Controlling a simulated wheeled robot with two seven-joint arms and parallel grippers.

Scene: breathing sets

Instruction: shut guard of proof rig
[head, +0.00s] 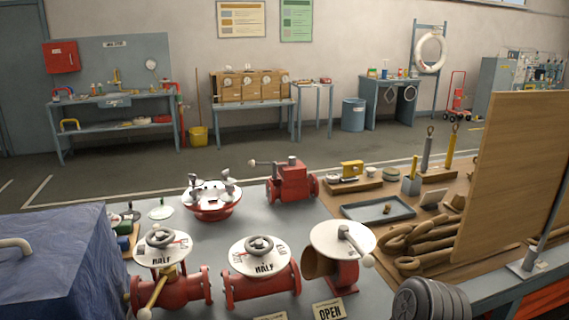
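No part labelled as the proof rig or its guard can be made out. A large dark blue box-like cover (60,262) fills the lower left corner, with a pale curved handle (15,244) at the left edge; its lower part is cut off. A tall upright wooden panel (515,180) stands at the right edge, beside a metal post on a small base plate (527,266). I cannot tell whether either is the guard. Neither of my grippers is in view.
Red valves with white dials (262,258) stand mid-bench, near an OPEN sign (329,311). A dark ribbed cylinder (432,299) stands at the front. A blue tray (378,210) and brown hooked pieces (415,240) lie on a wooden board at right. Bare bench shows around the valves.

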